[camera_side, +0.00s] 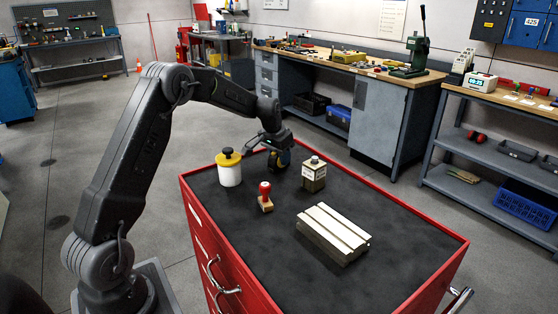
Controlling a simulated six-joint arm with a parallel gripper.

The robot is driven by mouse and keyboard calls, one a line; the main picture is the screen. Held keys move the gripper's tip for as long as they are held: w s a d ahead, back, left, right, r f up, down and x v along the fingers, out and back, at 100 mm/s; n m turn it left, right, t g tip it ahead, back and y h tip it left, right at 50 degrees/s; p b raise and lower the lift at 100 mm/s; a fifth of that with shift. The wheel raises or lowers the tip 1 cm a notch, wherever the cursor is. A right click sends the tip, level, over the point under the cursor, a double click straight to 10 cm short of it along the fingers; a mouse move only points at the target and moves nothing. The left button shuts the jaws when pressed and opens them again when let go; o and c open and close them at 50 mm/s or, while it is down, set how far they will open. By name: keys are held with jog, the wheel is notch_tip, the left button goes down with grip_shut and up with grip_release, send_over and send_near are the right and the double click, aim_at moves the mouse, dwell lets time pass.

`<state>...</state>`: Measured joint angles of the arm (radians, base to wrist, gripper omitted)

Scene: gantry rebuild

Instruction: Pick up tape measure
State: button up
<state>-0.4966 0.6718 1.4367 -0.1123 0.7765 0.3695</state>
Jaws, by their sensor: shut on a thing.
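The tape measure (284,159), a small dark body with a bit of yellow, is near the far edge of the red cabinet's black top (240,240). My gripper (277,146) reaches down over it from above and is shut on it. The fingers and the tape measure overlap and are small here, so the exact grip is hard to see. I cannot tell whether the tape measure touches the top or hangs just above it.
A white jar with yellow lid (229,169) stands left of my gripper, a red-handled stamp (265,196) in front, and a labelled block-like bottle (314,174) close right. A slotted metal block (333,233) lies nearer.

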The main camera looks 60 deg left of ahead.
jog(key=c, duration=0.4)
jog(key=shift+r, duration=0.1)
jog(key=shift+c, duration=0.2)
